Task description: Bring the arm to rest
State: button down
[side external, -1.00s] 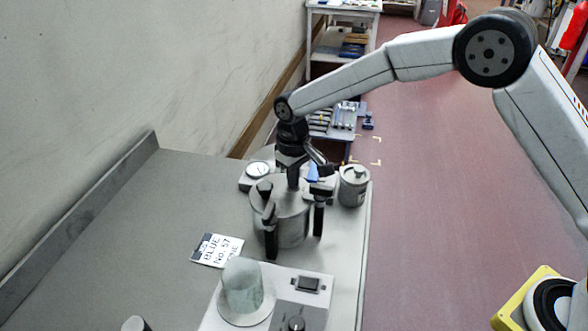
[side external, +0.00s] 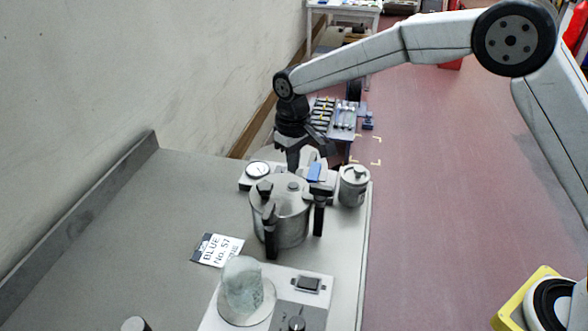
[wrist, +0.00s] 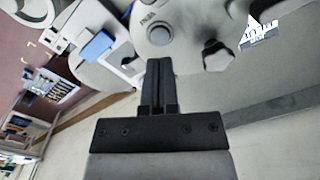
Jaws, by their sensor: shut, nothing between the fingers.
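My gripper (side external: 293,158) is shut and empty, pointing down just behind and above the grey metal pot (side external: 282,222) in the side view. In the wrist view my gripper (wrist: 159,66) shows its two fingers pressed together, with the pot's pale lid (wrist: 185,62) beyond the tips. A round button (wrist: 160,35) sits on the lid. The fingers appear clear of the pot, though the exact gap cannot be told. My upper arm reaches in from the right.
A dial gauge (side external: 258,170), a small canister (side external: 353,186) and a blue block (side external: 315,172) are close by. The bench's left side is clear.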

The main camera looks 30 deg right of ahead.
jog(key=shift+r, duration=0.2)
jog(key=shift+d, duration=0.1)
jog(key=shift+s+d+r, duration=0.1)
jog(key=shift+s+d, duration=0.25)
jog(key=shift+d, duration=0.1)
jog(key=s+d+f+m+t, duration=0.1)
jog(key=s+d, duration=0.6)
jog(key=s, duration=0.4)
jog(key=s+d+f+m+t, duration=0.1)
jog(key=s+d+m, duration=0.1)
jog(key=s+d, duration=0.6)
jog(key=s, duration=0.3)
jog(key=shift+s+d+t, duration=0.15)
jog(key=shift+s+t, duration=0.15)
jog(key=shift+s, duration=0.05)
